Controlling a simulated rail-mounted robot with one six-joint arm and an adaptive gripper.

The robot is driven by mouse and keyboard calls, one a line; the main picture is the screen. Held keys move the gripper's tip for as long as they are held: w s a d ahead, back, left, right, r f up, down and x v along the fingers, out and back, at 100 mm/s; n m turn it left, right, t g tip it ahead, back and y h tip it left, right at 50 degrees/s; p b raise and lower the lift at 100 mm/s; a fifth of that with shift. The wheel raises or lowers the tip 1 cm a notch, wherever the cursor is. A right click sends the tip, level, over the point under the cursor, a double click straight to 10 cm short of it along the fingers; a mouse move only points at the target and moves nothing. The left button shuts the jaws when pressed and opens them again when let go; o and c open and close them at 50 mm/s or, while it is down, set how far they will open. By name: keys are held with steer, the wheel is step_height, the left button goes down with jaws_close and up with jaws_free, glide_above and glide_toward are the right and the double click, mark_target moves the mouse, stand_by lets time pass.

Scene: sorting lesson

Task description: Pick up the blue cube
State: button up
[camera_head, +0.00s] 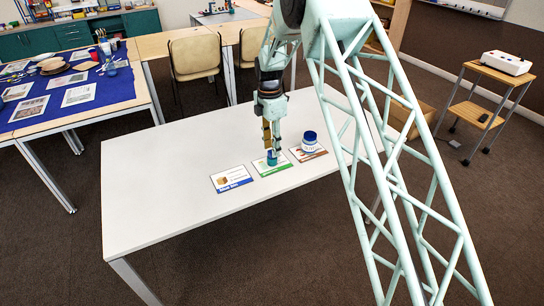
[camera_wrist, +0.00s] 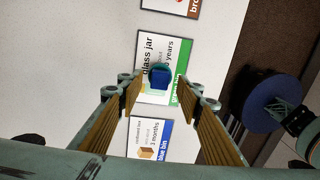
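A small blue object (camera_wrist: 160,76) with a dark, roughly square top and teal edges sits on the green-striped "glass jar" card in the wrist view. It shows in the head view as a small blue-teal object (camera_head: 271,158) on the middle card; whether it is a true cube is hard to tell. My gripper (camera_wrist: 160,100) is open, its two tan-padded fingers wide apart with nothing between them. In the head view my gripper (camera_head: 271,146) hangs pointing down just above the object, apparently apart from it.
The white table (camera_head: 160,190) is mostly clear to the left. A blue-labelled card (camera_head: 231,179) lies left of the green-striped card (camera_head: 262,168). A white jar with a blue lid (camera_head: 309,142) stands on the brown-labelled card (camera_head: 318,154), close to my gripper's right.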

steer(key=shift+f, duration=0.8)
steer(key=shift+c, duration=0.7)
steer(key=c, duration=0.7)
